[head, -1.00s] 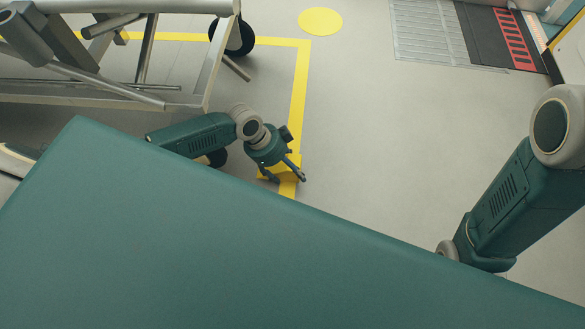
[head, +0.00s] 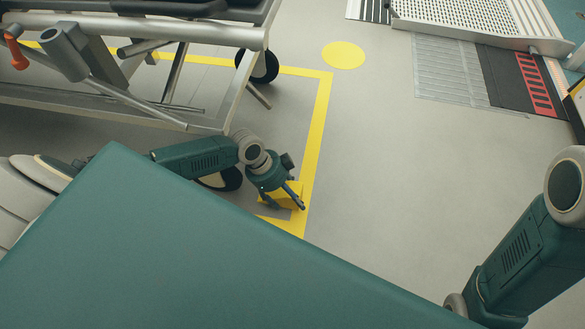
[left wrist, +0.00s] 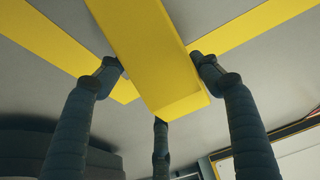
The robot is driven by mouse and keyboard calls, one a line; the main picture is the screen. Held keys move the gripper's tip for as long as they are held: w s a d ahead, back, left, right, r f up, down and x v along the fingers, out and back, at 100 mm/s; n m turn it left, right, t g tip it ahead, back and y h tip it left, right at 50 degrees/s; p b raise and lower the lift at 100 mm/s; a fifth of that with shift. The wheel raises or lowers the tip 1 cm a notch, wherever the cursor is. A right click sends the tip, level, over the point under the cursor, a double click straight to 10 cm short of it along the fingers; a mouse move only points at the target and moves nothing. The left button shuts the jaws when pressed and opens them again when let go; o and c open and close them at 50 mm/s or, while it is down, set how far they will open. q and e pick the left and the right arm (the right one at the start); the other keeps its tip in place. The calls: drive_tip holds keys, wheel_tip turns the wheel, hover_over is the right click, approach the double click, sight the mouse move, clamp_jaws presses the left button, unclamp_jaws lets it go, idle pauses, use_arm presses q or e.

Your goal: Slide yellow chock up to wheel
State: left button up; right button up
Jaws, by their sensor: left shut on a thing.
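A yellow chock (head: 290,188) sits low by the floor, just inside the corner of a yellow floor line. My left gripper (head: 298,204) is around it. In the left wrist view the chock (left wrist: 155,45) lies between the dark fingers of that gripper (left wrist: 155,75), which is shut on it. The near black wheel (head: 230,180) of the trolley is left of the chock, partly hidden behind my left arm. A gap shows between chock and wheel. My right arm is at the right, its gripper out of sight.
The metal-framed trolley (head: 232,95) fills the upper left, with another black wheel (head: 264,68) farther back. Open grey floor lies right of the yellow line (head: 317,130). A ramp (head: 480,22) is at the top right. My green body covers the lower foreground.

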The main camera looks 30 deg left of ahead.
use_arm(q)
drive_tip(key=shift+s+a+f, duration=0.1)
drive_tip(key=shift+s+a, duration=0.15)
drive_tip(key=shift+a, duration=0.5)
drive_tip(key=o, duration=1.8)
drive_tip(key=shift+d, duration=0.1)
drive_tip(key=shift+c, duration=0.2)
